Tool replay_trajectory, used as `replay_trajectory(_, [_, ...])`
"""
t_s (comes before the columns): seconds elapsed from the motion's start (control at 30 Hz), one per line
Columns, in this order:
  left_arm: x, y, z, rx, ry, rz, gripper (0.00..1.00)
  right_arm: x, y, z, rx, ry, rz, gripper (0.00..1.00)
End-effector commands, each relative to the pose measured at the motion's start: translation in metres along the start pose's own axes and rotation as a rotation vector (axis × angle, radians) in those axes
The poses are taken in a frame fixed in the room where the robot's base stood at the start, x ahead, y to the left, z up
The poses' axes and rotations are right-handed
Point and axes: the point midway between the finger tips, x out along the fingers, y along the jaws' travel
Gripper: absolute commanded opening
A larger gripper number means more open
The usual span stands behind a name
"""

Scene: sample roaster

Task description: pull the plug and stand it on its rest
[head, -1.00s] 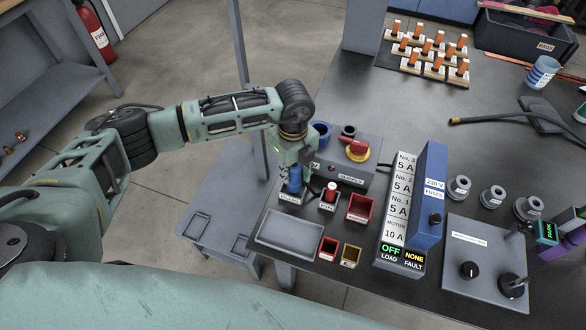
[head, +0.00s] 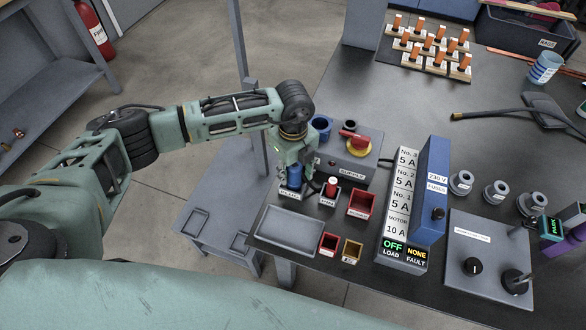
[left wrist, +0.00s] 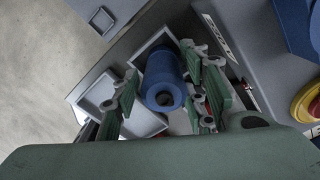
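The blue plug (head: 295,176) stands upright at the small labelled rest (head: 289,194) at the bench's left edge; the label is too small to read surely. My left gripper (head: 293,183) is directly over and around the plug, pointing down. In the left wrist view the plug (left wrist: 163,78) is between the fingers (left wrist: 160,92), which look spread, with a narrow gap at its left side. The supply box (head: 345,160) behind has a blue round socket (head: 321,125) with nothing in it. My right gripper is not seen.
A red switch knob (head: 354,139) sits on the supply box. Close right of the plug are a small red-topped part (head: 331,184) and a red bin (head: 362,204). A grey tray (head: 290,231) lies in front. The fuse block (head: 431,185) stands farther right.

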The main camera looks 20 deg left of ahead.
Motion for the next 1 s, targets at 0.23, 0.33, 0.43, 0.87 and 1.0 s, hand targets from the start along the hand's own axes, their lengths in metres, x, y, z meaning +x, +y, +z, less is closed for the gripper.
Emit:
replay_trajectory(0.23, [0.0,0.0,0.0,0.0,0.0,0.001,0.49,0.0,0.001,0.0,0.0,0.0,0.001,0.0])
replay_trajectory(0.33, [0.0,0.001,0.0,0.0,0.0,0.001,0.49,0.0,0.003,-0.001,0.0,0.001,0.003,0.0])
replay_trajectory(0.43, [-0.006,0.0,0.0,0.0,0.0,0.0,0.49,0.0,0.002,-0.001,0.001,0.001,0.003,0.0])
replay_trajectory(0.87, [-0.089,-0.001,0.001,0.0,-0.002,-0.002,0.49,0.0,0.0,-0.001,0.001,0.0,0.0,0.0])
replay_trajectory(1.0, [-0.109,-0.001,0.0,0.0,-0.001,-0.002,0.49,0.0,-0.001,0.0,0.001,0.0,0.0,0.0])
